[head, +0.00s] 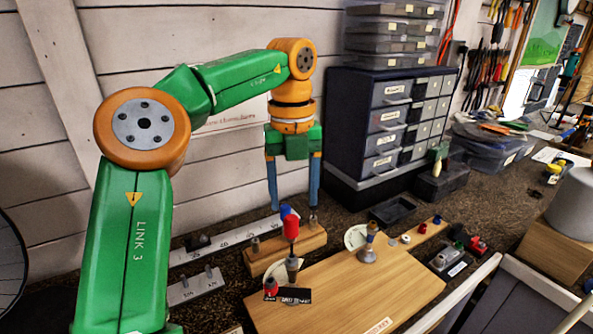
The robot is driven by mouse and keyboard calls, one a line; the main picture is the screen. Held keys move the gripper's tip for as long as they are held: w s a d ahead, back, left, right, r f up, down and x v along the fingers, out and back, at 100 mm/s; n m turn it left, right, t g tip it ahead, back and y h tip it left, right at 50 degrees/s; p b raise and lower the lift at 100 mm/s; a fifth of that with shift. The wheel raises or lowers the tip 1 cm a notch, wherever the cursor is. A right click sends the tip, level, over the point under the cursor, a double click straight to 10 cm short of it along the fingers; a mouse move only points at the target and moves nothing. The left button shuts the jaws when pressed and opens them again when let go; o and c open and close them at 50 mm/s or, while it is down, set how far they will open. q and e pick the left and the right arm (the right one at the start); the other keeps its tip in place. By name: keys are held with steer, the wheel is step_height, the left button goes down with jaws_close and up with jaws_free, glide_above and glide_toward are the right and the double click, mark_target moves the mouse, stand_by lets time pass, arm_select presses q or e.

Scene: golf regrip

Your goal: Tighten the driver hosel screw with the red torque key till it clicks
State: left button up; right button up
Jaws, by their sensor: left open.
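My left gripper (293,207) points down with its two blue fingers apart and nothing clearly between them. Just below and in front of it, a red-handled tool (291,229) with a blue piece at its top stands upright on a dark shaft, over a grey flared base (292,266). It looks like the red torque key, but I cannot tell what its tip sits in. A smaller red piece (270,286) is at the board's left edge. I cannot make out a driver head or hosel screw for certain. My right gripper is not in view.
A wooden board (385,290) has bare space in front. A second flared stand (368,253) and small coloured parts line its back. A wooden block (262,262) lies behind its left end. A drawer cabinet (345,120) and black tray (392,210) stand behind.

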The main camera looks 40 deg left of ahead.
mark_target(291, 217)
arm_select(q)
steer(key=f, duration=0.2)
steer(key=s+f, duration=0.1)
steer(key=f, duration=0.3)
steer(key=shift+s+d, duration=0.3)
steer(key=shift+w+a+f, duration=0.1)
steer(key=shift+w+f, duration=0.2)
steer(key=shift+f, duration=0.05)
steer(key=shift+s+r, duration=0.1)
jaws_close()
